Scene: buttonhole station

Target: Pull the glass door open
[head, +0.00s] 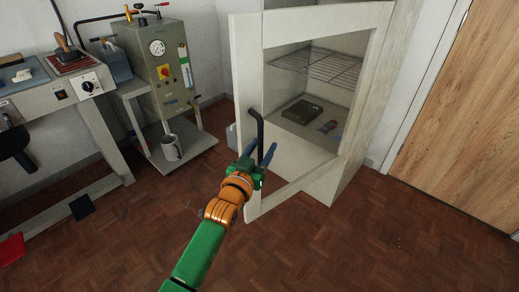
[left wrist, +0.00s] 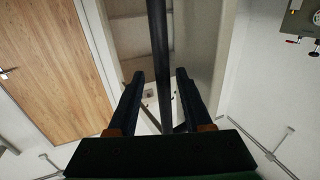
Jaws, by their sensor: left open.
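The glass door (head: 241,100) has a pale frame and a see-through pane. It stands ajar on the pale cabinet, its left edge out from the body. Its dark upright bar handle (head: 259,128) is on the left stile. My left gripper (head: 261,151) is open at the handle's lower part. In the left wrist view the handle (left wrist: 158,45) runs between the two open fingers of the left gripper (left wrist: 160,76), with a gap visible on each side. My right gripper is not in view.
Inside the cabinet are a wire rack (head: 318,66), a dark flat block (head: 301,111) and small items. A machine with a gauge (head: 165,65) and a metal mug (head: 171,148) stand left. A wooden door (head: 470,110) is at right. The parquet floor (head: 390,240) in front is clear.

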